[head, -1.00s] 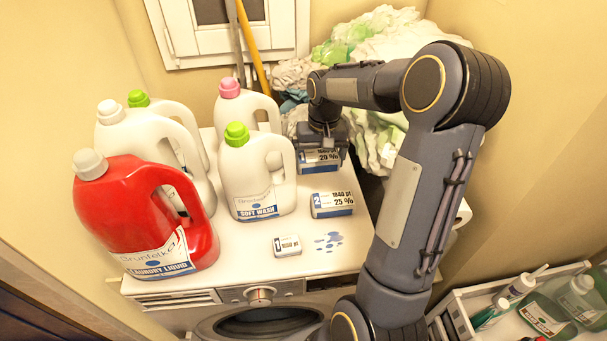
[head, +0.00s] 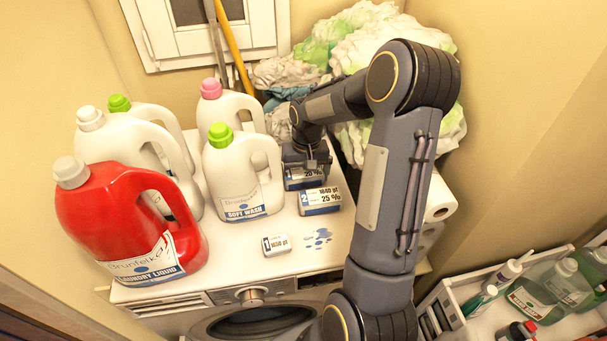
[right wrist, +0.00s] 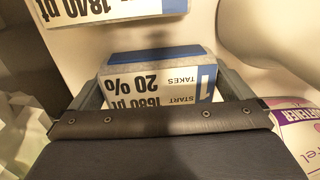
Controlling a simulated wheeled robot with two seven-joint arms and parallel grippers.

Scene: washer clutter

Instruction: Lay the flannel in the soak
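I cannot make out a flannel or a soak by name in these views. My right gripper (head: 305,165) points down at the back right of the washer top. It is shut on the small box marked 20 % (head: 303,181), with a finger along each side in the right wrist view (right wrist: 160,88). Whether the box rests on the top is hard to tell. The box marked 25 % (head: 320,200) sits just in front. A heap of pale crumpled cloth (head: 385,45) lies behind my right arm, with greyer cloth (head: 285,72) at its left. My left gripper is not in view.
A red laundry liquid jug (head: 130,225) and several white jugs, one green-capped (head: 240,180), crowd the washer top's left. A small box (head: 276,244) and blue spots (head: 318,237) are near the front. Paper rolls (head: 440,200) and a bottle tray (head: 470,325) stand right.

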